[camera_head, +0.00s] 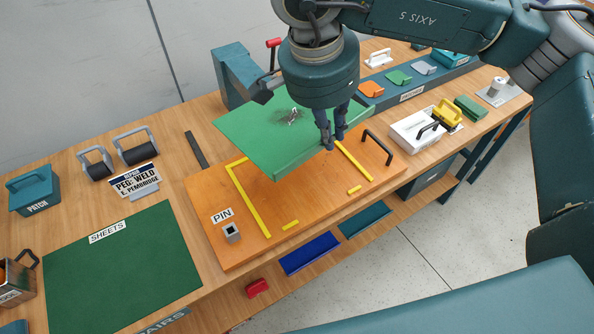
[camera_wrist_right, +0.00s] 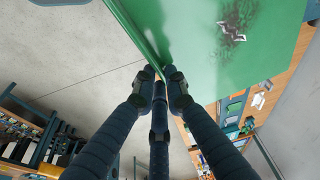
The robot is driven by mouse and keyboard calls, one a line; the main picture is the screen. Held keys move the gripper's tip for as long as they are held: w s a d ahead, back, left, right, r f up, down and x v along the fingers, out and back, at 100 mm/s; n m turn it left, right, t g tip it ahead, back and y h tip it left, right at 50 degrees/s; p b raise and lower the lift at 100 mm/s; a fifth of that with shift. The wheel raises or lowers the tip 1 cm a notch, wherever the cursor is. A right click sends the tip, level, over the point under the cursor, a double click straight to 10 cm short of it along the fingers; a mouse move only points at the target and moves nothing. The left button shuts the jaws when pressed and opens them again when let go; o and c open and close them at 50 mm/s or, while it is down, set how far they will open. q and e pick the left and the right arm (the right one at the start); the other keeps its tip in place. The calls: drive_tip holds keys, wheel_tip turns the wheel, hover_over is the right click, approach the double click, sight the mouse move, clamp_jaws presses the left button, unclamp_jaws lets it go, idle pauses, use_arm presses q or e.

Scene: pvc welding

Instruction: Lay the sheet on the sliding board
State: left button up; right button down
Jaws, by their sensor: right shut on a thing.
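The green sheet (camera_head: 270,128) is in my right gripper (camera_head: 332,140), above the orange sliding board (camera_head: 250,225) in the head view. The gripper is shut on the sheet's edge nearest the right. The sheet has a dark, jagged damaged spot near its middle. In the right wrist view the fingers (camera_wrist_right: 160,82) pinch the edge of the sheet (camera_wrist_right: 200,45), and the damaged spot shows at the top. The board has yellow corner marks and a black handle (camera_head: 378,147). The sheet hides the board's far part. I cannot tell whether the sheet touches the board. My left gripper is not in view.
A dark green mat labelled SHEETS (camera_head: 125,262) lies at the left, bare. A small grey pin block (camera_head: 232,232) stands on the board's near left corner. A teal press-like post (camera_head: 238,75) stands behind the sheet. A white tray (camera_head: 408,138) is right of the board.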

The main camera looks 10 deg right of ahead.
drive_tip(key=shift+s+a+r+m, duration=0.2)
drive_tip(key=shift+a+m, duration=0.3)
drive_tip(key=shift+m, duration=0.5)
drive_tip(key=p, duration=0.2)
hover_over(322, 201)
drive_tip(key=a, duration=0.1)
wheel_tip(322, 201, down, 10)
wheel_tip(322, 201, down, 5)
drive_tip(key=shift+s+r+p, duration=0.1)
drive_tip(key=shift+r+p, duration=0.05)
drive_tip(key=shift+p, duration=0.25)
drive_tip(key=shift+f, duration=0.55)
wheel_tip(322, 201, down, 3)
drive_tip(key=shift+f+p, duration=0.15)
drive_tip(key=shift+p, duration=0.3)
drive_tip(key=shift+f, duration=0.35)
drive_tip(key=shift+f+b, duration=0.15)
drive_tip(key=shift+b, duration=0.15)
drive_tip(key=c, duration=1.8)
unclamp_jaws()
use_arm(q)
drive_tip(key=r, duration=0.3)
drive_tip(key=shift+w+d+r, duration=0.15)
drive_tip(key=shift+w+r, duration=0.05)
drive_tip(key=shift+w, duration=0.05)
